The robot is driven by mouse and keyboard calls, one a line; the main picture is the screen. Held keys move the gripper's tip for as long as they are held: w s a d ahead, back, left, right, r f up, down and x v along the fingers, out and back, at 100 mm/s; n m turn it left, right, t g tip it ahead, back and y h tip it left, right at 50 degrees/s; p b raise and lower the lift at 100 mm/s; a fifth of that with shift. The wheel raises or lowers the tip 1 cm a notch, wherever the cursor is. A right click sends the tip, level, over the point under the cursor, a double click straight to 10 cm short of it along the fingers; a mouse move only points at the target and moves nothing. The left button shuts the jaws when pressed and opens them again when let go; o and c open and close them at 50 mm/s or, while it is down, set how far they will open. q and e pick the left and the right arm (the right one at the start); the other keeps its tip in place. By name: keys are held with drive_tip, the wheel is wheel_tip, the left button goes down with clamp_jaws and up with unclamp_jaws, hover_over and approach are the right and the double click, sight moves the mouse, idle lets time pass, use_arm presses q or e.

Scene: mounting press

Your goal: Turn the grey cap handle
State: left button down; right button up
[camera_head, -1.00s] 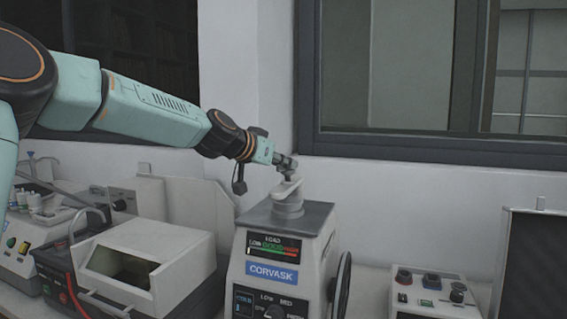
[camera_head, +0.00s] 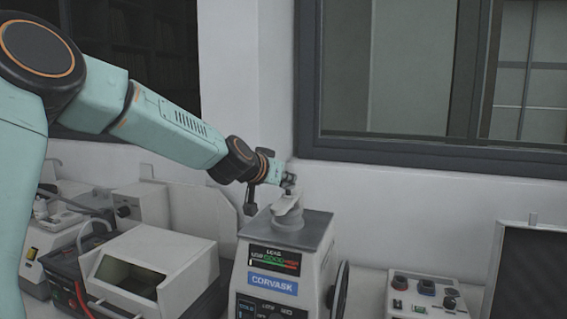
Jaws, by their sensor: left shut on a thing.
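The mounting press (camera_head: 272,262) stands at the lower middle, with a blue CORVASK label and a load display on its front. The grey cap handle (camera_head: 288,204) sits on its dark grey top plate (camera_head: 316,221). My left gripper (camera_head: 289,186) reaches in from the left and is shut on the cap handle from above. The fingertips are small here and partly hide the handle's upper end. My right gripper is not in view.
A dark handwheel (camera_head: 338,290) is on the press's right side. A beige box machine (camera_head: 150,262) stands close on the left. A small control box (camera_head: 426,296) stands to the right. A white wall and window frame are behind.

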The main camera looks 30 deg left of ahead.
use_arm(q)
drive_tip(key=shift+r+n+y+p, duration=0.45)
drive_tip(key=shift+n+y+p, duration=0.4)
drive_tip(key=shift+p, duration=1.15)
drive_tip(key=shift+w+d+n+g+y+p, duration=0.15)
drive_tip(key=shift+n+g+y+p, duration=0.15)
drive_tip(key=shift+n+y+p, duration=0.6)
drive_tip(key=n+y, duration=0.1)
drive_tip(key=n+g+y, duration=0.1)
drive_tip(key=y, duration=0.1)
drive_tip(key=n+g+y, duration=0.1)
drive_tip(key=n, duration=0.1)
drive_tip(key=shift+w+d+f+y, duration=0.1)
drive_tip(key=shift+w+d+y, duration=0.15)
drive_tip(key=shift+d, duration=0.1)
drive_tip(key=n+g+y, duration=0.1)
drive_tip(key=n+g, duration=0.1)
drive_tip(key=n+g+y, duration=0.1)
drive_tip(key=shift+w+d+n+g+y, duration=0.2)
drive_tip(key=shift+n+g+y, duration=0.1)
drive_tip(key=shift+n+g, duration=0.1)
drive_tip(key=shift+w+n+g+y, duration=0.2)
drive_tip(key=shift+n+g+y, duration=0.6)
drive_tip(key=shift+n+g, duration=1.05)
drive_tip(key=shift+g, duration=0.25)
drive_tip(key=shift+w+n+g, duration=0.2)
drive_tip(key=shift+n+g, duration=0.6)
drive_tip(key=shift+g, duration=0.2)
drive_tip(key=shift+n+g, duration=0.4)
drive_tip(key=shift+g, duration=0.1)
